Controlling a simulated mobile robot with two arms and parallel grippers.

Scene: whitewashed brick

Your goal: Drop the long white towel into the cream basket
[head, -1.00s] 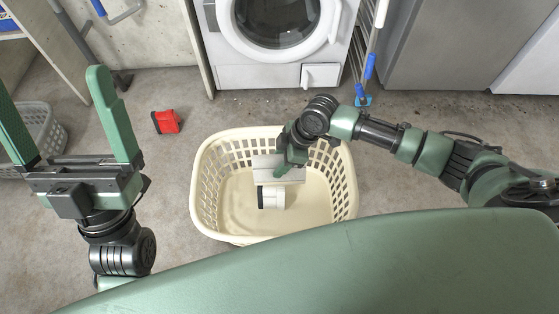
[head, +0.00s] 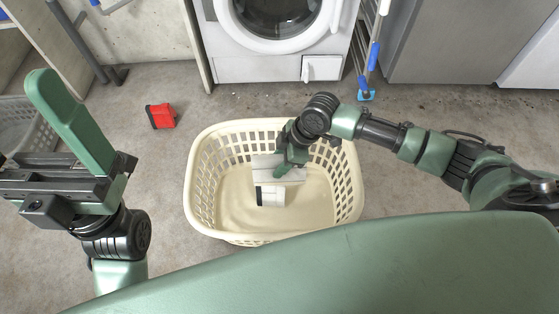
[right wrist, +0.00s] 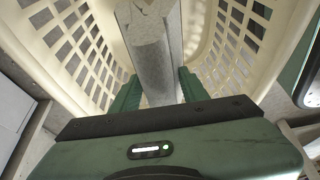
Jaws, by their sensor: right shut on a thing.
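The long white towel (head: 262,163), pale grey-white, is inside the cream basket (head: 196,213), partly hidden by my right gripper (head: 284,168). In the right wrist view the towel (right wrist: 150,62) runs away from between the two green fingers (right wrist: 160,88), which are shut on it. The basket's slotted walls (right wrist: 85,45) rise on both sides of it there. I cannot tell whether the towel touches the basket floor. My left gripper (head: 70,122) is empty at the left, away from the basket; one finger shows and the other is out of frame, its jaws apart.
A small white thing with a black end (head: 271,196) lies in the basket. A red and black thing (head: 161,116) lies on the floor to its left. A washing machine (head: 270,66) stands behind, with a drying rack (head: 371,60) beside it. A grey basket (head: 22,135) is at far left.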

